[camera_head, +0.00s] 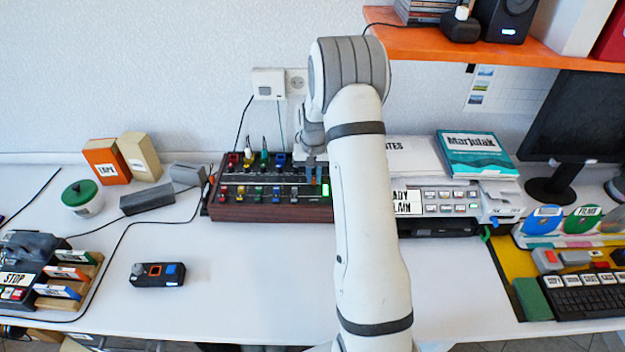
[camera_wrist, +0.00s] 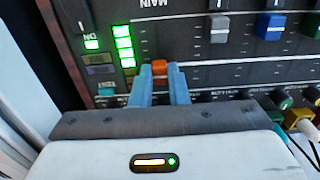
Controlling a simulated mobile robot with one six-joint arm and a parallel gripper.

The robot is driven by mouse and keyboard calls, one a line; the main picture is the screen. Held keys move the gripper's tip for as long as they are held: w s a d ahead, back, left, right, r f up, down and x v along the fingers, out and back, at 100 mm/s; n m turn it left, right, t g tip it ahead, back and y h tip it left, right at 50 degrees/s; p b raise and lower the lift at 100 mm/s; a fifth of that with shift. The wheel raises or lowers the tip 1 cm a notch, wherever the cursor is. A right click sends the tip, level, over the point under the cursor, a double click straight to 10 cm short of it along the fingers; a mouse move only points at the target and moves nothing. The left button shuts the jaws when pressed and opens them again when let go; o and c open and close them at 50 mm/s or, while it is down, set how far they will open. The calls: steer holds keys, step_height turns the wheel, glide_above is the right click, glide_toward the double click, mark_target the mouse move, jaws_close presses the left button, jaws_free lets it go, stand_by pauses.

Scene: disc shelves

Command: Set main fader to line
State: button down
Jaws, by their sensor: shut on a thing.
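The mixer (camera_head: 270,211) has a dark panel and a wooden front, and stands on the table under my arm. In the wrist view its MAIN label (camera_wrist: 153,3) reads upside down at the top. The orange main fader cap (camera_wrist: 159,68) sits between the two blue-grey fingers of my gripper (camera_wrist: 159,84). The fingers are shut on its sides. In the head view my gripper (camera_head: 314,172) is over the mixer's right part, and the orange cap cannot be made out there. I cannot tell which mark is the line.
Green level lights (camera_wrist: 124,45) glow left of the fader in the wrist view. Grey (camera_wrist: 219,28) and blue (camera_wrist: 270,25) fader caps are to the right, with knobs (camera_wrist: 283,101) below them. A small controller (camera_head: 157,274) lies on clear white table in front.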

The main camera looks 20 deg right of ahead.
mark_target(314, 179)
steer(key=shift+s, duration=0.1)
steer(key=c, duration=1.4)
jaws_free()
step_height(314, 179, up, 8)
steer(key=shift+f+b, duration=0.2)
steer(key=shift+b, duration=0.1)
steer(key=shift+r, duration=0.1)
